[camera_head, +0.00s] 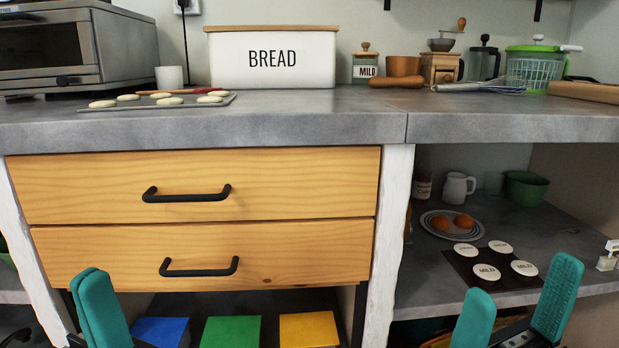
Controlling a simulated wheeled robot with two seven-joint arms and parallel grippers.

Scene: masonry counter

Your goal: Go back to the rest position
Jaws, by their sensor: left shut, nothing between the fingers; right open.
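My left gripper (98,310) is at the lower left, in front of the wooden drawers. Its teal fingers are together, with nothing between them. My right gripper (510,318) is at the lower right, in front of the lower shelf. Its teal fingers stand apart, and nothing shows between them. The upper drawer (290,186) and the lower drawer (300,250) look closed, each with a black handle. Neither gripper appears to touch a handle. The wrists are partly cut off by the bottom edge.
The grey counter (330,118) carries a bread box (275,68), a tray (120,107) with pale rounds, and a toaster oven (60,50). The right shelf holds a plate (432,228) and a dark mat (470,278) with labelled discs. Blue, green and yellow blocks lie below the drawers.

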